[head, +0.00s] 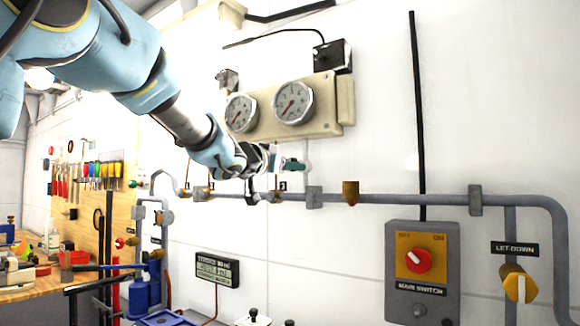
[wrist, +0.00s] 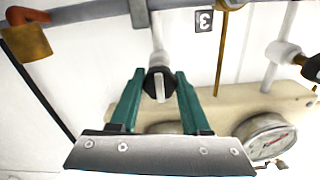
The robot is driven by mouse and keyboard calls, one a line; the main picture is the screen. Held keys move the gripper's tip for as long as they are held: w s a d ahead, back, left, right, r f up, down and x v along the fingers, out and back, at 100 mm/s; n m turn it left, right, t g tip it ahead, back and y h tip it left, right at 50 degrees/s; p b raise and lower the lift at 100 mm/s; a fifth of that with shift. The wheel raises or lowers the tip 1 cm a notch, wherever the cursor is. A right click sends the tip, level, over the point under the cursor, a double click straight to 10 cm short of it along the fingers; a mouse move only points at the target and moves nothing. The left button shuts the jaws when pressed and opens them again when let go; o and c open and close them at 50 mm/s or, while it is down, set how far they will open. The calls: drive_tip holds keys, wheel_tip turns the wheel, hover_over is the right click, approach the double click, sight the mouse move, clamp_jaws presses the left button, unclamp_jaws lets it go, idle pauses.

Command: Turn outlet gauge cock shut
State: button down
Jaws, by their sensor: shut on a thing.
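A small black gauge cock (wrist: 152,82) with a pale bar handle sits on a thin pale pipe below the gauge board. In the wrist view its handle lies roughly in line with that pipe. My gripper (wrist: 160,73) has its green fingers on either side of the cock and is shut on it. In the head view my gripper (head: 293,164) is at the wall just under the gauges, and my wrist mostly hides the cock. I cannot read a name on this cock; a small tag (wrist: 204,21) with one character is beside it.
Two round gauges (head: 293,102) are on a cream board (head: 328,105) just above my gripper. A grey pipe (head: 400,199) runs along the wall below. A main switch box (head: 420,290) and a yellow let-down valve (head: 518,284) are at right; a tool board stands at left.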

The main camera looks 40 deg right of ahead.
drive_tip(key=shift+m, duration=0.3)
drive_tip(key=m+b, duration=0.1)
drive_tip(key=m, duration=0.1)
drive_tip(key=shift+f+m+b, duration=0.1)
drive_tip(key=shift+m+b, duration=0.2)
drive_tip(key=shift+m, duration=0.1)
drive_tip(key=m+b, duration=0.2)
drive_tip(key=m, duration=0.3)
drive_tip(key=shift+w, duration=0.1)
drive_tip(key=m+b, duration=0.2)
drive_tip(key=m, duration=0.3)
drive_tip(key=m+b, duration=0.1)
drive_tip(key=m, duration=0.3)
drive_tip(key=shift+m+b, duration=0.3)
drive_tip(key=shift+m, duration=0.1)
drive_tip(key=shift+c, duration=1.9)
unclamp_jaws()
